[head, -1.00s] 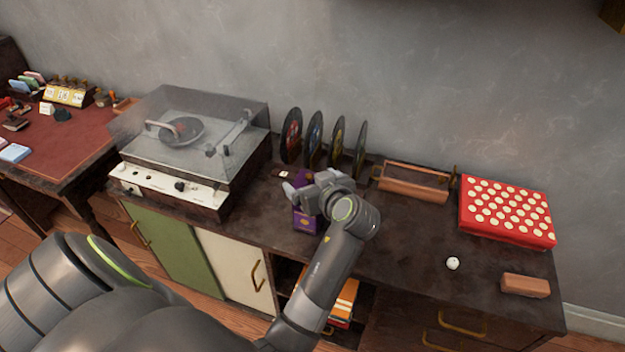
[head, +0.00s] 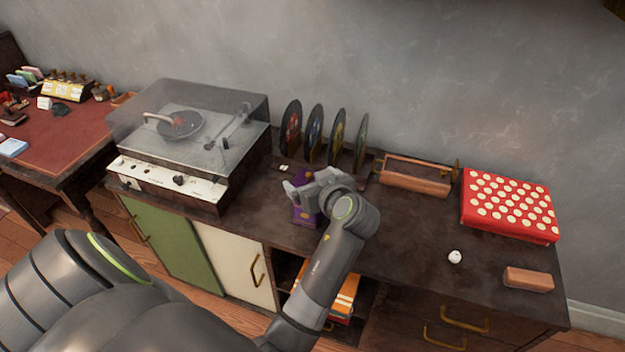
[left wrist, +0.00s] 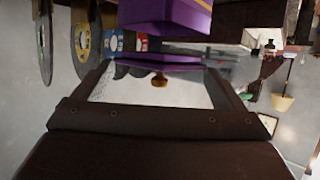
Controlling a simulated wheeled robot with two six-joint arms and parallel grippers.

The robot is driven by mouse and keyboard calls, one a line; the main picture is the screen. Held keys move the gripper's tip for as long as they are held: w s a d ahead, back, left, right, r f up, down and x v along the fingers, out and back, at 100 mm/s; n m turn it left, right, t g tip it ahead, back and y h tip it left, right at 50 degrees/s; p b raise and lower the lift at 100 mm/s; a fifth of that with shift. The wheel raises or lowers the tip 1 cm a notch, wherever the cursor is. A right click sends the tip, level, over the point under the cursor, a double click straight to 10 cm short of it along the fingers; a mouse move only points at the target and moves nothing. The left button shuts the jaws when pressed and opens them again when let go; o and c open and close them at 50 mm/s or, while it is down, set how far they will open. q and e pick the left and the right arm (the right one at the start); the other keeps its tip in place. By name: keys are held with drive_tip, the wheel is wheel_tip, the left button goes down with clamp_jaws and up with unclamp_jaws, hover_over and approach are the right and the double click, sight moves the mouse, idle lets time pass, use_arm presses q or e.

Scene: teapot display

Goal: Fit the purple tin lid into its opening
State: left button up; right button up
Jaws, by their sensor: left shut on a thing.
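The purple tin (head: 303,216) stands on the dark cabinet top, partly hidden behind my left gripper in the head view. It also shows at the top of the left wrist view (left wrist: 165,14), which appears upside down. My left gripper (head: 304,190) is over the tin. It is shut on the purple lid (left wrist: 160,59), a thin plate with a gold knob (left wrist: 160,80) pointing back toward the palm. In the left wrist view a gap shows between the lid and the tin, so they look apart. The tin's opening is hidden. My right gripper is out of view.
A record player (head: 190,140) stands to the left, with upright records (head: 314,134) behind the tin. A wooden rack (head: 415,178), red dotted box (head: 510,205), small white ball (head: 455,257) and brown block (head: 528,279) are to the right. The middle right top is mostly clear.

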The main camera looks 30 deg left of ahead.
use_arm(q)
drive_tip(key=shift+f, duration=0.2)
idle(0.6)
drive_tip(key=shift+f+b, duration=0.5)
drive_tip(key=shift+b, duration=0.1)
drive_tip(key=shift+f, duration=0.2)
idle(0.5)
drive_tip(key=shift+f+b, duration=0.3)
drive_tip(key=shift+b, duration=0.05)
drive_tip(key=shift+f, duration=0.2)
idle(0.4)
drive_tip(key=o, duration=0.7)
